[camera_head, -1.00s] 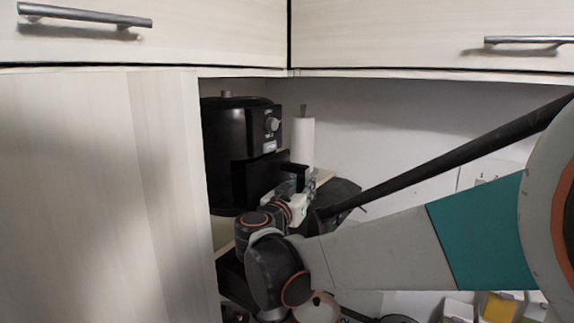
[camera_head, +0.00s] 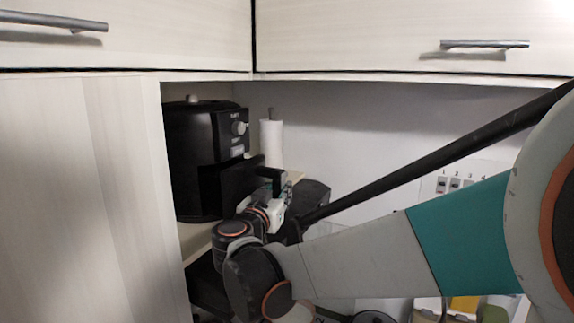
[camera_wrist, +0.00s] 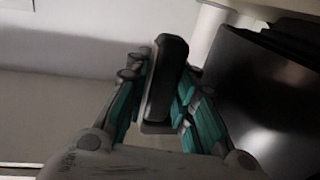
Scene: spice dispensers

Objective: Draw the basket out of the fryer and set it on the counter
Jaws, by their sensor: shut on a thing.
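The black fryer (camera_head: 190,150) stands in the corner on a pale counter (camera_head: 196,238), with a knob on its upper front. Its basket (camera_head: 238,180) sits low at the front and stands out somewhat from the body; how far it is out is hard to tell. The basket handle (camera_head: 270,172) points right, toward my gripper (camera_head: 277,187). In the wrist view my gripper (camera_wrist: 160,95) has its teal-padded fingers on both sides of the black handle (camera_wrist: 166,75), shut on it. The dark basket front fills the right of that view. The basket's inside is hidden.
A white paper roll (camera_head: 271,145) stands behind the basket by the wall. A tall pale cabinet panel (camera_head: 80,200) closes off the left. Upper cabinets with bar handles (camera_head: 485,44) hang above. Various items lie low at the right, partly hidden by my arm.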

